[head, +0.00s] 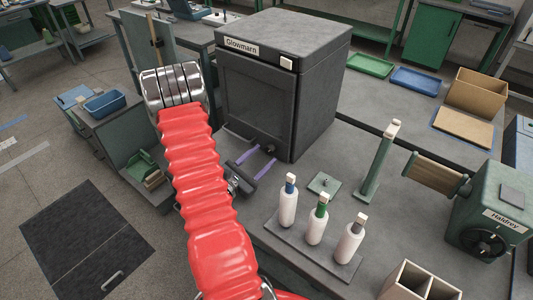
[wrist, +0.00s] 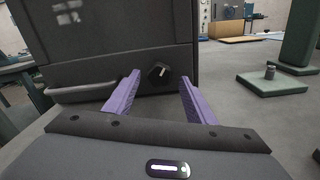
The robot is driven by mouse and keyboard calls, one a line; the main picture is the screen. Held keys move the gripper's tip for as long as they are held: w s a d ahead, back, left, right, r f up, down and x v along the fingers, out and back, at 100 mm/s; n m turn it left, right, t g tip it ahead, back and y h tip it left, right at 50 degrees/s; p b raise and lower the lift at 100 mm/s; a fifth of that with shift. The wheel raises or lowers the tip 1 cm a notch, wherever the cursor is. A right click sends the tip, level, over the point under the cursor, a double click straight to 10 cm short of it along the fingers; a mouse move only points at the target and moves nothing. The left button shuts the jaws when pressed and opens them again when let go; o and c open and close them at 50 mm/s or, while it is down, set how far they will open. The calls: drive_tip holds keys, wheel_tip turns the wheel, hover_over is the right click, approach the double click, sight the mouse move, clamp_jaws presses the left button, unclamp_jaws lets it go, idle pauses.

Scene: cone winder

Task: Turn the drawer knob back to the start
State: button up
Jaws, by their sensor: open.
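The drawer knob (wrist: 159,75) is small, dark and faceted, with a pale mark, low on the front of the dark grey Glowmarn cabinet (head: 322,95). It also shows small in the head view (head: 269,149). My gripper (head: 266,154) is open, its two purple fingers pointing at the cabinet front. In the wrist view my gripper (wrist: 160,82) has the knob between and apparently beyond its fingertips. I see no contact with the knob. A bar handle (head: 238,134) lies left of the knob. The knob's exact angle is hard to tell.
A rack (head: 345,268) with several white bottles stands right of my arm. A small green plate (head: 323,184) and a green post (head: 380,160) stand behind it. A green Haldrey machine (head: 489,215) is at the right. The bench is clear just right of my gripper.

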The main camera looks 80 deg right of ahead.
sight(271, 149)
drive_tip(key=shift+x, duration=1.45)
drive_tip(key=shift+c, duration=0.5)
drive_tip(key=c, duration=0.9)
drive_tip(key=shift+c, duration=0.2)
drive_tip(key=shift+n, duration=2.9)
